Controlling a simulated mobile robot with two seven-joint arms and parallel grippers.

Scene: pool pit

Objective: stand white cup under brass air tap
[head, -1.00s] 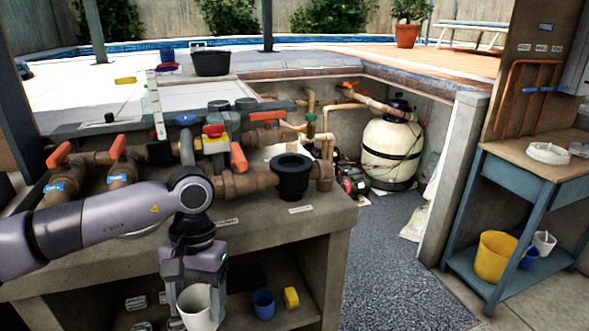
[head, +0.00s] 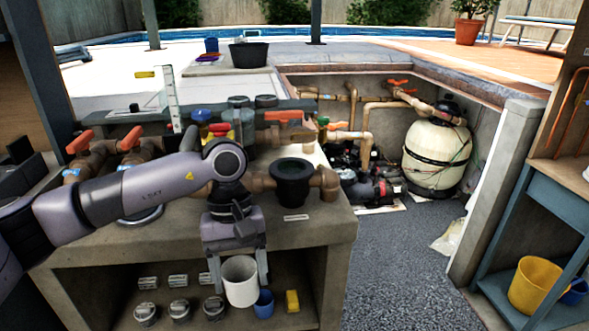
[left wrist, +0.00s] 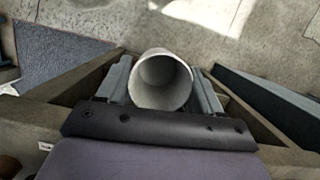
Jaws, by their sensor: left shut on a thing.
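My left gripper (head: 240,272) is shut on the white cup (head: 241,290), one finger on each side of it. The cup is held in front of the concrete bench, its opening facing up. In the left wrist view the same cup (left wrist: 160,84) sits between the two fingers, and its inside looks empty. A small brass-coloured fitting with a green top (head: 322,123) stands among the pipes behind the bench. I cannot tell whether it is the brass air tap. My right gripper is not in view.
The concrete bench (head: 325,232) carries pipes with orange-handled valves and a black round pot (head: 291,182). Its lower shelf holds a blue cup (head: 264,304), a yellow block (head: 292,301) and several grey caps. Clear grey floor (head: 400,270) lies to the right.

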